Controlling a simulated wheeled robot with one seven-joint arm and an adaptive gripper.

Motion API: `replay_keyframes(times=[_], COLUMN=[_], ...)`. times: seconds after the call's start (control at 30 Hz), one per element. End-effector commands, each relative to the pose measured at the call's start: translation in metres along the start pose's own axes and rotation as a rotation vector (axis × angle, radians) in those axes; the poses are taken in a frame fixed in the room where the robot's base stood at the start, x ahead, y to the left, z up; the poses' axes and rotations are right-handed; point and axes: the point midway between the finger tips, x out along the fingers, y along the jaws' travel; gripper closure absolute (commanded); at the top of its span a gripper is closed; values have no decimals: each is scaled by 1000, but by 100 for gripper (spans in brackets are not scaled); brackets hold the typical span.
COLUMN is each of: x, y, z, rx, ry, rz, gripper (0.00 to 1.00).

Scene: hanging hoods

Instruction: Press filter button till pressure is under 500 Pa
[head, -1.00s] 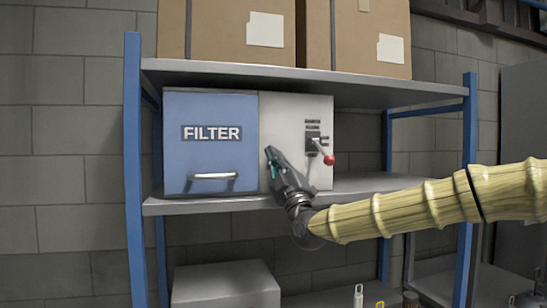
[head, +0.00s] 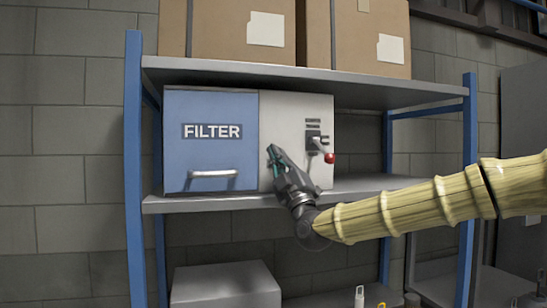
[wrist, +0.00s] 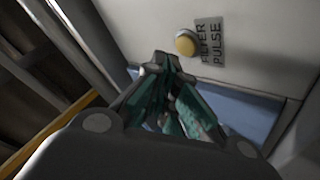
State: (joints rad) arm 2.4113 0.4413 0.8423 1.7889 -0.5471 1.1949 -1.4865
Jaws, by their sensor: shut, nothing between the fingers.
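The filter unit (head: 225,160) stands on the shelf, with a blue front lettered FILTER and a white panel (head: 318,112) at its right. In the wrist view, a round yellowish button (wrist: 186,43) sits on the white panel, beside a FILTER PULSE label (wrist: 210,42). My gripper (head: 273,153) is in front of the panel's lower left part; it also shows in the wrist view (wrist: 168,62). Its fingers are shut and empty. In the wrist view the tips are just below and left of the button and appear apart from it. The button cannot be made out in the head view. No pressure reading is legible.
A lever with a red knob (head: 330,158) sticks out at the panel's right. A silver handle (head: 213,173) is on the blue front. A shelf board (head: 400,92) with cardboard boxes is above; blue posts (head: 134,170) stand at the sides.

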Motion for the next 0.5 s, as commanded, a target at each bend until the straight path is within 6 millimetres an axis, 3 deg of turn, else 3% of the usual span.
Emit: replay_keyframes(times=[0.5], x=[-29], y=[19], z=[-20], rx=[0], ry=[2], rz=[1], gripper=[100])
